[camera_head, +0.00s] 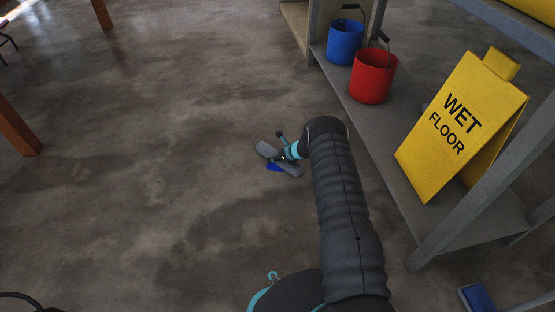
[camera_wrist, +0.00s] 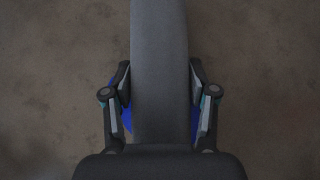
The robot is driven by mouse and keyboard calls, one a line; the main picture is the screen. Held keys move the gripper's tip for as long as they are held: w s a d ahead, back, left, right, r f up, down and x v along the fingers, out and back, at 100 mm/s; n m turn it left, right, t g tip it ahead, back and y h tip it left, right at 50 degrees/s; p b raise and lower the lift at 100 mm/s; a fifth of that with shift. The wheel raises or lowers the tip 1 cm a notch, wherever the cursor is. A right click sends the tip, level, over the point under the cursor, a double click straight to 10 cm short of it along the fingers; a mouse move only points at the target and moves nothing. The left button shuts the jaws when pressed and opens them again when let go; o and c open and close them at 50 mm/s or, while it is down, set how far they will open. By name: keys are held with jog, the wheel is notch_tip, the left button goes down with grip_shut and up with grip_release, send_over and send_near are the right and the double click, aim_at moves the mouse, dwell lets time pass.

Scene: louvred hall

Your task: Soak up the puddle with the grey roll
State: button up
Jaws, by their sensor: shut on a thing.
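The grey roll (camera_head: 268,151) is in my gripper (camera_head: 284,158), low over the open floor left of the shelf. In the wrist view the roll (camera_wrist: 160,50) runs lengthwise between the two fingers of my gripper (camera_wrist: 160,82), which is shut on it. A blue patch (camera_head: 275,167) shows beside and below the roll. It also shows on both sides of the roll in the wrist view (camera_wrist: 115,112). It may be the puddle; the roll and fingers hide most of it. I cannot tell whether the roll touches it.
A shelf (camera_head: 390,150) on the right holds a blue bucket (camera_head: 345,42), a red bucket (camera_head: 372,78) and a yellow wet floor sign (camera_head: 460,120). A blue object (camera_head: 477,297) lies at the bottom right. Orange posts (camera_head: 18,128) stand at the left. The stained concrete floor between is clear.

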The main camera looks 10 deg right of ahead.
aim_at(275, 167)
jog(key=shift+w+d+b, duration=0.1)
jog(key=shift+w+d, duration=0.2)
jog(key=shift+w, duration=0.65)
jog(key=shift+w+d+b, duration=0.1)
jog(key=shift+w+d, duration=0.2)
jog(key=shift+w, duration=0.6)
jog(key=shift+w+d+b, duration=0.1)
jog(key=shift+w+d, duration=0.2)
jog(key=shift+w, duration=0.65)
jog(key=shift+s+a+r+p, duration=0.2)
jog(key=shift+s+p, duration=0.2)
jog(key=shift+p, duration=0.4)
jog(key=s+p, duration=0.2)
jog(key=p, duration=0.2)
jog(key=s+a+p, duration=0.1)
jog(key=s+p, duration=0.2)
jog(key=p, duration=0.1)
jog(key=s+a+p, duration=0.1)
jog(key=s+p, duration=0.2)
jog(key=p, duration=0.1)
jog(key=shift+s+a, duration=0.15)
jog(key=shift+a, duration=0.1)
jog(key=shift+s+a+f+p, duration=0.1)
jog(key=shift+s+a+p, duration=0.15)
jog(key=shift+s, duration=0.35)
jog(key=shift+s+a+f+p, duration=0.15)
jog(key=shift+s+p, duration=0.1)
jog(key=shift+s, duration=0.3)
jog(key=shift+w, duration=0.1)
